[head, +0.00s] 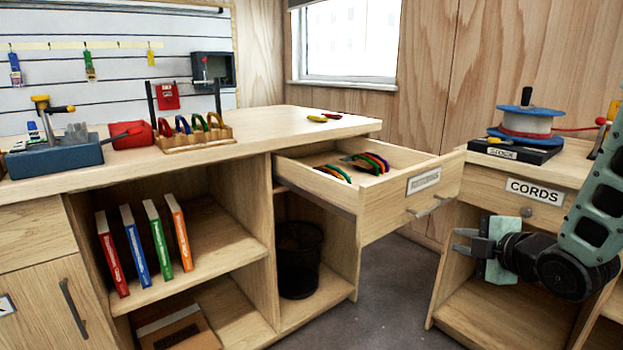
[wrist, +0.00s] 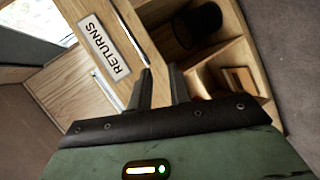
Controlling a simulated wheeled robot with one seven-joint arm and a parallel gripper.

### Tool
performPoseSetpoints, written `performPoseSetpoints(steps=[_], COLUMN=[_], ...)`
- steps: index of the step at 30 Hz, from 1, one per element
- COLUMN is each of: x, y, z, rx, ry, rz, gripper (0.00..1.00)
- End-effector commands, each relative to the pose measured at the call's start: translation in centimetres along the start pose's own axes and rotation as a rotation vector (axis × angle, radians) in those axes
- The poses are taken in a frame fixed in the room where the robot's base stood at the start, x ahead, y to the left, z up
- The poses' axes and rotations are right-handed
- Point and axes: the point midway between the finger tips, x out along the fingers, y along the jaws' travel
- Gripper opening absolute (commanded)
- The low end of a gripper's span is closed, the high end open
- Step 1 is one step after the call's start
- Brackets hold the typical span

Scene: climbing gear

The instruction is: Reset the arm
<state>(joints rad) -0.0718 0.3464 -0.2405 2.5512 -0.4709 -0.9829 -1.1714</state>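My gripper (head: 462,240) is at the right in the head view, in front of the cords cabinet and pointing left. Its two dark fingers are apart with nothing between them. The wrist view also shows my gripper (wrist: 161,70) open and empty. The pulled-out drawer (head: 437,180) stands left of and above the gripper in the head view. Its label reads RETURNS in the wrist view (wrist: 103,48). Several coloured carabiners (head: 372,163) lie inside the drawer.
A cord spool (head: 526,123) sits on a dark block on the cords cabinet (head: 487,183). A wooden rack (head: 196,142) with carabiners stands on the left bench. Books (head: 134,245) and a black bin (head: 299,258) are below. Grey floor (head: 395,290) is clear between the cabinets.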

Motion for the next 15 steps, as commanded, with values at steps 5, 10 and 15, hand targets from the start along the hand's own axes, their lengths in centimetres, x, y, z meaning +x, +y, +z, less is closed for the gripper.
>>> performPoseSetpoints(steps=[5,10,15], x=[-0.9,-4.8,-10.8], y=[-3.2,-7.1,-10.7], z=[-6.7,-12.8,-17.6], rx=[0.300,0.553,0.725], ry=[-0.049,-0.171,-0.348], rz=[-0.255,-0.514,-0.738], gripper=[0.19,0.19,0.19])
